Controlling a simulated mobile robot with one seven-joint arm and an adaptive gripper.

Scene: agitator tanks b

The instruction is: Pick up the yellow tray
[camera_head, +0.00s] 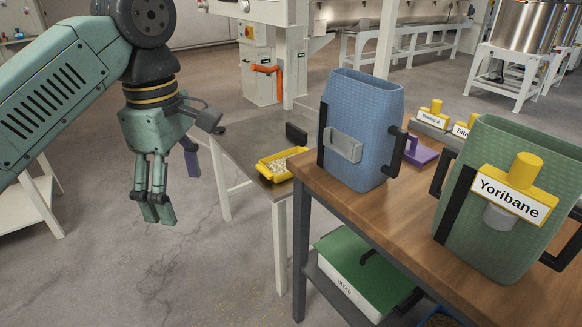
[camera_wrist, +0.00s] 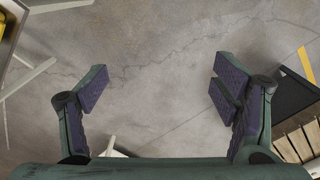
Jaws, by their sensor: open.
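The yellow tray (camera_head: 272,168) sits on a low metal table in the head view, left of the wooden table. It holds a pale, grainy material. My gripper (camera_head: 156,212) hangs to the left of the tray, over the floor, pointing down and apart from it. In the wrist view my gripper (camera_wrist: 160,88) is open and empty, with bare floor between its fingers. A yellow edge (camera_wrist: 11,22) shows at the top left of the wrist view; I cannot tell whether it is the tray.
The metal table (camera_head: 238,150) also bears a dark upright block (camera_head: 296,133). The wooden table (camera_head: 405,215) carries a blue container (camera_head: 358,125), a green container (camera_head: 512,220) labelled Yoribane and a purple object (camera_head: 420,153). A green-lidded box (camera_head: 360,270) is below. Open floor (camera_head: 130,270) lies at lower left.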

